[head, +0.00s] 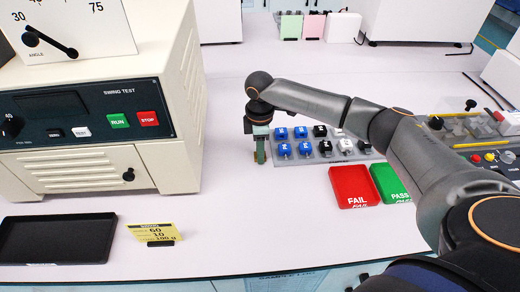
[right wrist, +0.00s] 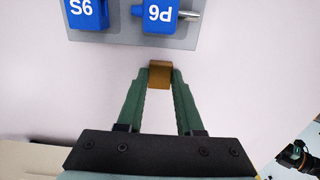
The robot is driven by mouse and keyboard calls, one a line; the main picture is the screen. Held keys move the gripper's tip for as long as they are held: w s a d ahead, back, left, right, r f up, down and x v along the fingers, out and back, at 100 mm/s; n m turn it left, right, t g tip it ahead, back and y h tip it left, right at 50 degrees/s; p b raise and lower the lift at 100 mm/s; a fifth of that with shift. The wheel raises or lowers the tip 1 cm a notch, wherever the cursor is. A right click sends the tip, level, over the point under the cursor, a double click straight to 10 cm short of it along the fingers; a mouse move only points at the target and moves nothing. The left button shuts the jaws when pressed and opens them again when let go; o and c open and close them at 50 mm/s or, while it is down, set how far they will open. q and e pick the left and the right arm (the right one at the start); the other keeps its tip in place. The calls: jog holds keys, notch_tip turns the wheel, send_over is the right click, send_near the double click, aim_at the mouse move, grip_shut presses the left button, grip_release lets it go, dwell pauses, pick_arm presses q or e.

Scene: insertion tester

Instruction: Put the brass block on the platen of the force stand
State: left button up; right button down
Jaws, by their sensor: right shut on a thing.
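The brass block (right wrist: 160,74) is a small brown-gold piece between the green fingertips of my right gripper (head: 260,158). The gripper is shut on it, with a finger on each side. In the head view the fingers point down over the white bench, left of the rack, and mostly hide the block. I cannot tell whether the block touches the bench. A dark part with some green (right wrist: 298,156), seemingly my left gripper, shows at the lower right of the right wrist view; its jaws cannot be made out. I cannot make out a force stand or its platen.
A grey rack (head: 330,158) of blue, black and white pieces stands beside the right gripper. A red FAIL tray (head: 352,182) and green PASS tray (head: 388,178) lie nearby. A SWING TEST machine (head: 100,95), black tray (head: 55,222) and yellow card (head: 155,232) are left. The front middle is clear.

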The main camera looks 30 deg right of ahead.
jog(key=c, duration=0.6)
grip_release()
jog(key=shift+o, duration=0.2)
